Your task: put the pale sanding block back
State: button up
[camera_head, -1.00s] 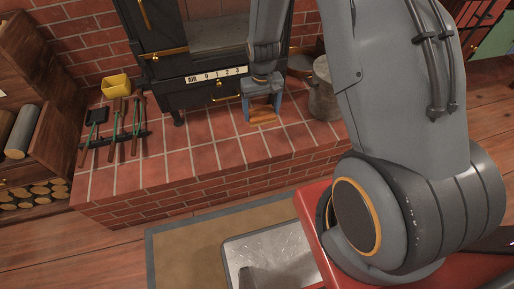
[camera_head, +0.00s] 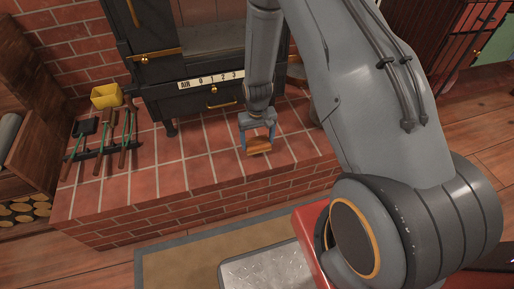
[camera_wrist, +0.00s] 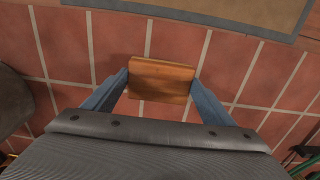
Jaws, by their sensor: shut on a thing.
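A small orange-brown wooden block (camera_head: 259,145), which I take for the sanding block, is between the blue-grey fingers of my gripper (camera_head: 258,134). In the wrist view, the block (camera_wrist: 161,80) sits crosswise with one fingertip pressed on each short side, and my gripper (camera_wrist: 161,84) is shut on it. It is over the red tiled hearth (camera_head: 190,165), in front of the black stove. I cannot tell how high it is above the tiles.
The black stove (camera_head: 190,105) stands behind the gripper. A mat (camera_head: 185,262) and a grey metal tray (camera_head: 262,268) lie in front. Tiles between tools and gripper are clear.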

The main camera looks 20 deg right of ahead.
jog(key=shift+f, duration=1.85)
jog(key=shift+f, duration=0.15)
jog(key=o, duration=1)
notch_tip(320, 180, up, 13)
notch_tip(320, 180, up, 10)
send_over(257, 143)
jog(key=s+a, duration=0.1)
jog(key=s, duration=0.2)
jog(key=s+a+r, duration=0.2)
jog(key=s+r, duration=1.6)
jog(key=s, duration=0.3)
jog(key=shift+r+n+p, duration=0.2)
jog(key=shift+n+p, duration=0.1)
